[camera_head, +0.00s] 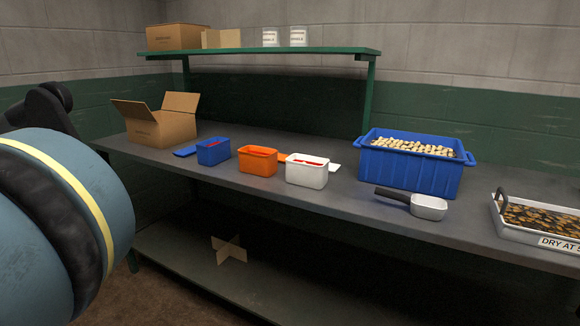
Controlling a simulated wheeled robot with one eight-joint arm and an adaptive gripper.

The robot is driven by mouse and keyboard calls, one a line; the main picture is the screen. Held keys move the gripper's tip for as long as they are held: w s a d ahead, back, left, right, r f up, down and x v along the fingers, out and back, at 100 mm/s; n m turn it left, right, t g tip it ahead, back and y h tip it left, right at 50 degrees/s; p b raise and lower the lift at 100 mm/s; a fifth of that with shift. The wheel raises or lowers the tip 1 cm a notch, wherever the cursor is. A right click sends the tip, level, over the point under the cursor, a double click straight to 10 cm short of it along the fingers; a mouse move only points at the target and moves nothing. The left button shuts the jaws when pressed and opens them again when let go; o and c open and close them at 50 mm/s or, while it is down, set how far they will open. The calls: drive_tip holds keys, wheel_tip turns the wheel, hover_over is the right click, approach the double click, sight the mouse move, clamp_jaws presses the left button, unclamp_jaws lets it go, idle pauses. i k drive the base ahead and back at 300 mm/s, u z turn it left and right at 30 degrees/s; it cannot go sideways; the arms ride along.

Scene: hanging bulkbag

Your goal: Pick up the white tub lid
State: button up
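A white tub (306,176) stands on the grey bench top, with something red inside. A small white piece (333,168), which looks like the white tub lid, shows flat on the bench at the tub's right rear. Most of it is hidden behind the tub. My arm fills the left side of the picture, as a large blue link with a yellow stripe and black parts behind it. My gripper's fingers do not show.
A blue tub (213,152) with a blue lid (185,151) and an orange tub (258,160) with an orange lid stand left. A blue crate (410,172), scoop (428,207) and white tray (500,228) stand right. An open carton (160,127) is far left; a green shelf (270,51) overhangs the back.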

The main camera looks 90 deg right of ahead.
sight(332, 168)
drive_tip(key=i, duration=1.85)
drive_tip(key=z, duration=4.95)
drive_tip(key=i, duration=0.9)
drive_tip(key=z, duration=0.1)
